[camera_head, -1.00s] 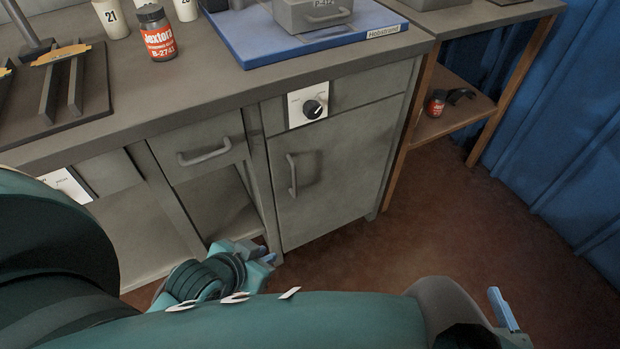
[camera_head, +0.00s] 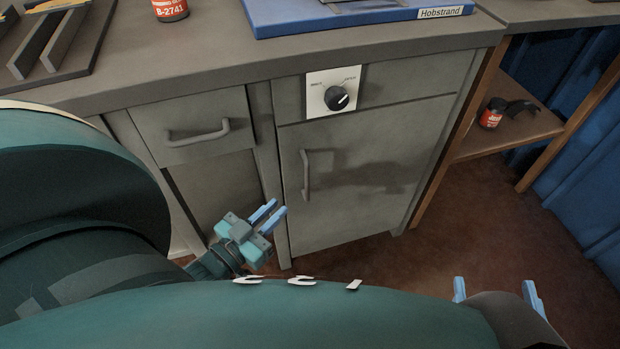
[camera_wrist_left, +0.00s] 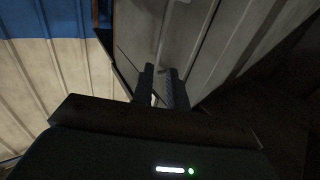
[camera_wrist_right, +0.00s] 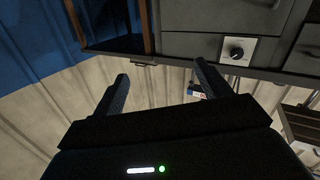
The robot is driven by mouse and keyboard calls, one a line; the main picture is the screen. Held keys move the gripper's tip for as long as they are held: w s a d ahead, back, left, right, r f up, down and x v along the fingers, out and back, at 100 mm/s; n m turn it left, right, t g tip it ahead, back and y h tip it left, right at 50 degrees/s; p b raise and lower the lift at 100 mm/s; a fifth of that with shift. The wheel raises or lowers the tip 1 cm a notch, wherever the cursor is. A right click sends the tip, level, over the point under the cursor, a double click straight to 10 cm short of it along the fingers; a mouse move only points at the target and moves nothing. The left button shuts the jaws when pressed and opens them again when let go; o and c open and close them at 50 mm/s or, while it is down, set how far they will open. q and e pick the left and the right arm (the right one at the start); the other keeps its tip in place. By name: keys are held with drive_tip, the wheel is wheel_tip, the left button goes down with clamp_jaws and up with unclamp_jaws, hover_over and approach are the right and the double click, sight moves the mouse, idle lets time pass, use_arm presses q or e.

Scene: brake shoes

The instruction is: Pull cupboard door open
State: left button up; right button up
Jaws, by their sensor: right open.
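The grey cupboard door (camera_head: 350,200) is shut in its frame, below the panel with the black dial. Its vertical bar handle (camera_head: 306,175) is near the door's left edge. My left gripper (camera_head: 272,213) is just left of and below the handle, fingers pointing up and right. Its fingers are a little apart, with nothing seen held. In the left wrist view the fingertips (camera_wrist_left: 160,70) point toward the grey front and a pale vertical bar, probably the handle. My right gripper (camera_head: 496,291) is wide open and empty at the lower right, away from the door; its fingers also show in the right wrist view (camera_wrist_right: 160,80).
The worktop (camera_head: 240,62) overhangs the cupboard. A drawer (camera_head: 195,125) with its own handle is left of the door. A wooden side shelf (camera_head: 510,135) holds a red-labelled jar (camera_head: 491,113). Brown floor (camera_head: 470,225) is clear right of the cupboard.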

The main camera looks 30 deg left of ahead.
sight(307, 180)
use_arm(q)
drive_tip(key=shift+w+d+b, duration=0.25)
drive_tip(key=shift+w+b, duration=0.15)
drive_tip(key=shift+w, duration=1.45)
drive_tip(key=shift+w+d+b, duration=0.2)
drive_tip(key=shift+w+b, duration=0.2)
drive_tip(key=shift+w, duration=1.5)
drive_tip(key=shift+w+d+b, duration=0.25)
drive_tip(key=shift+w+b, duration=0.15)
drive_tip(key=shift+w, duration=1.45)
use_arm(e)
drive_tip(key=shift+s+a+n+t+y, duration=0.25)
drive_tip(key=shift+a+n+t+y, duration=0.4)
drive_tip(key=shift+y, duration=0.35)
use_arm(q)
drive_tip(key=shift+c, duration=0.2)
clamp_jaws()
